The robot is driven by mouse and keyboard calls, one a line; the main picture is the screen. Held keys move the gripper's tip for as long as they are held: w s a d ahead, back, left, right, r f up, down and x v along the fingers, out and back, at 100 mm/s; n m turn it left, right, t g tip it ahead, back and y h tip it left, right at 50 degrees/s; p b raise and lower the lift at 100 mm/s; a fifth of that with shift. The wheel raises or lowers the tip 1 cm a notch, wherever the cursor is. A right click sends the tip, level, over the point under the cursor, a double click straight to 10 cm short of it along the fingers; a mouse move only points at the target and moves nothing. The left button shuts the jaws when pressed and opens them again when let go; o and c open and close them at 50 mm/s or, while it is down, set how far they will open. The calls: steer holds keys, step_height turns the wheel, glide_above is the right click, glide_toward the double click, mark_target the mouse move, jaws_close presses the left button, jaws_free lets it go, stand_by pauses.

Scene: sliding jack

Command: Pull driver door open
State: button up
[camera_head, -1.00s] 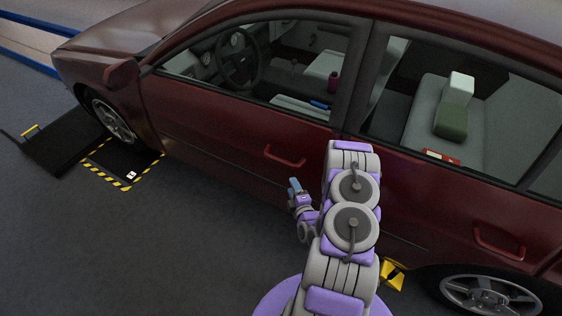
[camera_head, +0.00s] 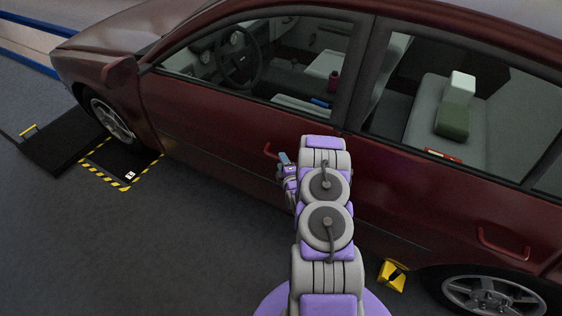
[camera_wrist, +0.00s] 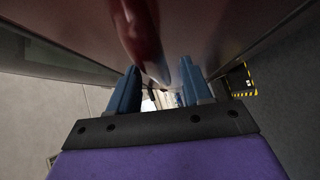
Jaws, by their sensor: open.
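The dark red car's driver door (camera_head: 215,125) is shut, flush with the body. Its red handle (camera_head: 269,150) shows only at its left end in the head view; my arm hides the rest. My gripper (camera_head: 284,158) is at the handle, in front of the door. In the wrist view my gripper (camera_wrist: 160,95) has its two blue fingers apart. The red handle (camera_wrist: 138,30) comes down from the top towards the gap between the fingers. I cannot tell whether a finger touches it.
The rear door handle (camera_head: 503,243) is at the right. A yellow wheel chock (camera_head: 392,275) lies by the rear wheel (camera_head: 488,296). A black-and-yellow marked floor pad (camera_head: 122,163) is near the front wheel (camera_head: 113,121).

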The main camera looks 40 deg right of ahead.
steer(key=shift+x, duration=1.15)
steer(key=shift+c, duration=0.2)
jaws_close()
steer(key=shift+f, duration=0.1)
